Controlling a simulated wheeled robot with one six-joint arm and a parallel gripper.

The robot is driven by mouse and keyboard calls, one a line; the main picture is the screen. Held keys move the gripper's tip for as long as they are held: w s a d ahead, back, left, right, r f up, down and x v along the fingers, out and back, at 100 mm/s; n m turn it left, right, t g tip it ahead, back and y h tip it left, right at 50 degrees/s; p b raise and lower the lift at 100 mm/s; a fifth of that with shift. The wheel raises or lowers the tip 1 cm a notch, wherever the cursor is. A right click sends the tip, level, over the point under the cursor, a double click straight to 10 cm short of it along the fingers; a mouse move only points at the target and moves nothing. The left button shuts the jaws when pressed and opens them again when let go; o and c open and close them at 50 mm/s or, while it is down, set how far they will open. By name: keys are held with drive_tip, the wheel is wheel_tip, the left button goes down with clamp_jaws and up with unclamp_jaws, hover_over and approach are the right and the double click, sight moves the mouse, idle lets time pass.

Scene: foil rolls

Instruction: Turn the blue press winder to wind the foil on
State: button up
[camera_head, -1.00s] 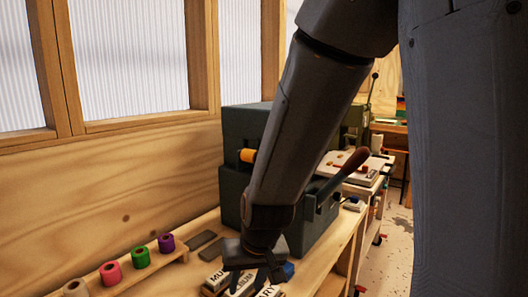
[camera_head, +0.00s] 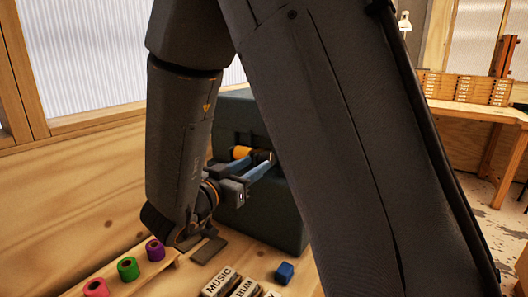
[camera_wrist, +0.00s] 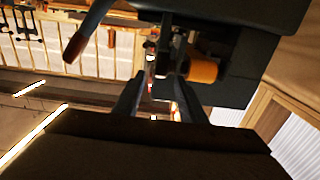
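The blue press (camera_head: 235,115) is a dark blue-grey block on the bench, partly hidden behind my arm. An orange foil roll (camera_head: 241,152) sits in its opening, and it also shows in the wrist view (camera_wrist: 201,71). My gripper (camera_head: 256,163) points at this opening, close beside the roll. In the wrist view its two fingers stand apart (camera_wrist: 157,82) with nothing clearly held between them. Small dark parts of the press lie just past the fingertips. I cannot clearly make out the winder among them.
Purple (camera_head: 155,250), green (camera_head: 128,268) and pink (camera_head: 96,288) rolls stand on a wooden rack at the lower left. Lettered blocks (camera_head: 217,282) and a small blue block (camera_head: 284,272) lie on the bench front. A brown-handled lever (camera_wrist: 87,32) sticks out from the press.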

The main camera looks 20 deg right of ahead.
sight(263, 157)
drive_tip(key=shift+p+x, duration=0.9)
drive_tip(key=shift+x, duration=2.75)
drive_tip(key=shift+r, duration=0.1)
clamp_jaws()
drive_tip(key=shift+r+y+p, duration=0.15)
drive_tip(key=shift+y+p, duration=0.15)
drive_tip(key=shift+p, duration=0.35)
